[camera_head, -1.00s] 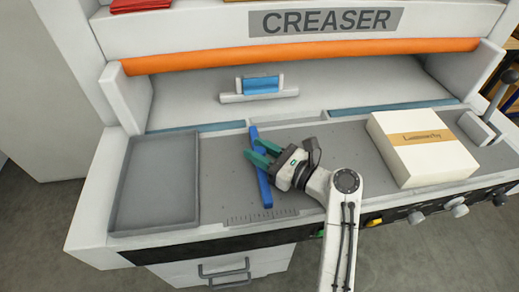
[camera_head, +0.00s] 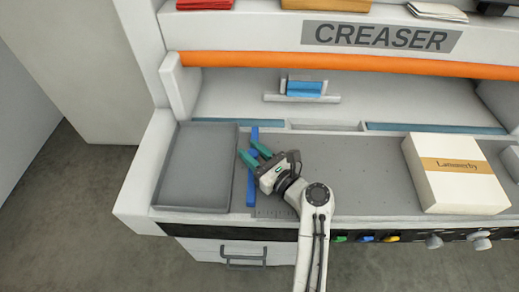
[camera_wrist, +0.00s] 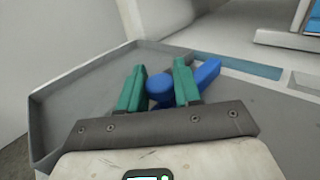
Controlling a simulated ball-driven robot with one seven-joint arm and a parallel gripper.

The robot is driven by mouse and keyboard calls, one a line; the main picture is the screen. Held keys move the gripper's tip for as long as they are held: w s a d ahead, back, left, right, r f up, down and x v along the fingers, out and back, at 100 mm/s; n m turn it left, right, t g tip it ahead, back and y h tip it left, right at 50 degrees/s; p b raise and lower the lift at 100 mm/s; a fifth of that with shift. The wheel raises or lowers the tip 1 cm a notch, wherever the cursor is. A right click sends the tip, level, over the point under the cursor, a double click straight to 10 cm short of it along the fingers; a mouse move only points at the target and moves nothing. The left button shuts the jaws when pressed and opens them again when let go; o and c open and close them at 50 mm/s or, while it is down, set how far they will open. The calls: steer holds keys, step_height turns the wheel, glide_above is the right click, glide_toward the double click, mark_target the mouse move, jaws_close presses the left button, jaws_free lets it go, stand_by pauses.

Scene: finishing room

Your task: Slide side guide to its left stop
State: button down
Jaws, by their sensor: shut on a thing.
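The side guide is a long blue bar (camera_head: 252,188) lying front to back on the creaser's grey bed, close beside the right edge of the grey tray. In the wrist view its round blue knob (camera_wrist: 160,88) sits between my green fingers, and the bar (camera_wrist: 207,72) runs behind the right finger. My gripper (camera_head: 250,153) is shut on the guide's knob; the wrist view shows the fingers (camera_wrist: 159,70) on both sides of it. A narrow strip seems to lie between bar and tray; I cannot tell whether the guide touches a stop.
The grey tray (camera_head: 160,190) is left of the guide. A white box with a tan band (camera_head: 430,189) stands on the bed at right. The bed (camera_head: 365,170) between is clear. A blue-and-grey block (camera_head: 304,88) sits behind. Knobs and coloured buttons (camera_head: 366,239) line the front.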

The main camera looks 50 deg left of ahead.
steer(key=shift+s+a+r, duration=0.2)
steer(key=shift+r, duration=0.05)
steer(key=c, duration=0.9)
jaws_free()
steer(key=shift+s, duration=0.1)
steer(key=shift+o, duration=0.2)
steer(key=shift+f, duration=0.1)
steer(key=shift+d, duration=0.3)
steer(key=d, duration=0.6)
steer(key=w+d, duration=0.1)
steer(key=d, duration=0.3)
steer(key=shift+b, duration=0.3)
